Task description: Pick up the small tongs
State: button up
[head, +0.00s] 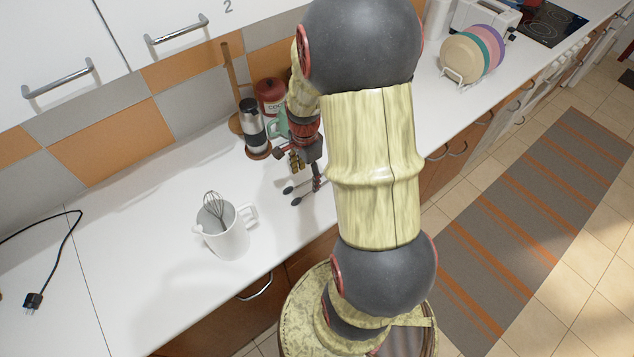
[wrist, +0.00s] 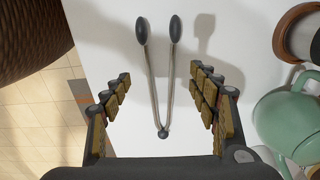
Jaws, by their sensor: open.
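The small tongs (wrist: 158,85) lie on the white counter in the wrist view, their two dark oval tips pointing away and their joined end nearer my gripper. In the head view the dark tips of the tongs (head: 296,201) show on the counter; the rest is hidden behind my gripper and arm. My gripper (head: 305,175) is above the counter by the tongs. In the wrist view my gripper (wrist: 163,88) is open, with a finger on each side of the tongs. The fingers look apart from the tongs, and nothing is held.
A white jug with a whisk (head: 226,232) stands left of my gripper. A steel flask (head: 253,127) and red canister (head: 270,96) stand behind. The counter's front edge is close.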

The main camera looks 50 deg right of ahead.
aim_at(308, 189)
notch_tip(308, 189, down, 5)
jog(key=shift+d+r+b, duration=0.1)
jog(key=shift+b, duration=0.4)
jog(key=shift+r, duration=0.1)
jog(key=shift+c, duration=0.6)
jog(key=c, duration=1.1)
jog(key=shift+c, duration=0.5)
jog(key=shift+r, duration=0.1)
